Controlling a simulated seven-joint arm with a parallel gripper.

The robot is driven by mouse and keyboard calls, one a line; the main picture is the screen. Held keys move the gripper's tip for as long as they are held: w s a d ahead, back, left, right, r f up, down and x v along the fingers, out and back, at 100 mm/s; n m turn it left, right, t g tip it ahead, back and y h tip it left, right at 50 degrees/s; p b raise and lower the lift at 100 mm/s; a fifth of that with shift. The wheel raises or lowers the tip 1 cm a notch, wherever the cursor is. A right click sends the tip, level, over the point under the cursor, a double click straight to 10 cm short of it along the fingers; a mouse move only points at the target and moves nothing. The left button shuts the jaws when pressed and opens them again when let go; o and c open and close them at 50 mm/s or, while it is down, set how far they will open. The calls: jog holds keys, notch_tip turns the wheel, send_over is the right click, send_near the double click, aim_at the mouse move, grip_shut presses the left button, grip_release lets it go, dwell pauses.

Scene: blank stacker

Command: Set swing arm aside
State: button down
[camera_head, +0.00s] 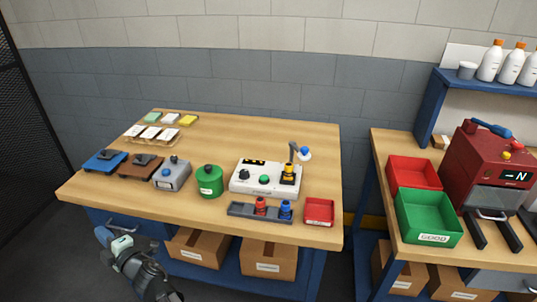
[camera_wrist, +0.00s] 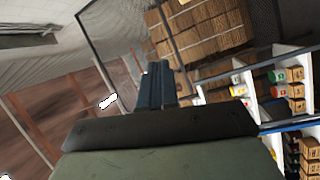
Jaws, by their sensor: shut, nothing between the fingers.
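A white stacker unit (camera_head: 262,185) with a green button stands on the wooden table. At its right end a yellow and black piece (camera_head: 289,172) sits on it. A thin dark swing arm (camera_head: 292,151) rises there, with a blue knob (camera_head: 304,151) at its top right; its exact pose is too small to tell. My gripper shows in the wrist view (camera_wrist: 153,75), its fingers shut together and empty, pointing away from the table towards boxes and shelves. In the head view my arm is low at the left, in front of the table and well away from the stacker.
A grey rack (camera_head: 241,210) with red and blue pieces and a red tray (camera_head: 319,211) lie in front of the stacker. A green canister (camera_head: 209,181) stands to its left. Table space behind the stacker is clear. A second bench holds a green bin (camera_head: 428,217).

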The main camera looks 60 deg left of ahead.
aim_at(302, 151)
notch_tip(302, 151, up, 11)
jog(key=w+m+g+y, duration=0.1)
jog(key=m+y, duration=0.1)
jog(key=y, duration=0.2)
jog(key=w+d+r+m+t+y, duration=0.1)
jog(key=w+r+m+t+y, duration=0.1)
jog(key=w+r+m+t, duration=0.45)
jog(key=w+r+m+t+y, duration=0.3)
jog(key=w+m+t, duration=0.4)
jog(key=w+t, duration=0.2)
jog(key=w+d+m+t+h, duration=0.4)
jog(key=w+m+t+h, duration=0.9)
jog(key=w+m+t, duration=0.15)
jog(key=w+d+f+m+g+h, duration=0.3)
jog(key=w+d+f+m+h, duration=0.45)
jog(key=w+h, duration=0.5)
jog(key=shift+n+h, duration=0.25)
jog(key=shift+h, duration=0.1)
jog(key=w, duration=1.2)
jog(key=shift+w+a+f, duration=0.15)
jog(key=shift+w+f, duration=0.05)
jog(key=shift+w, duration=0.15)
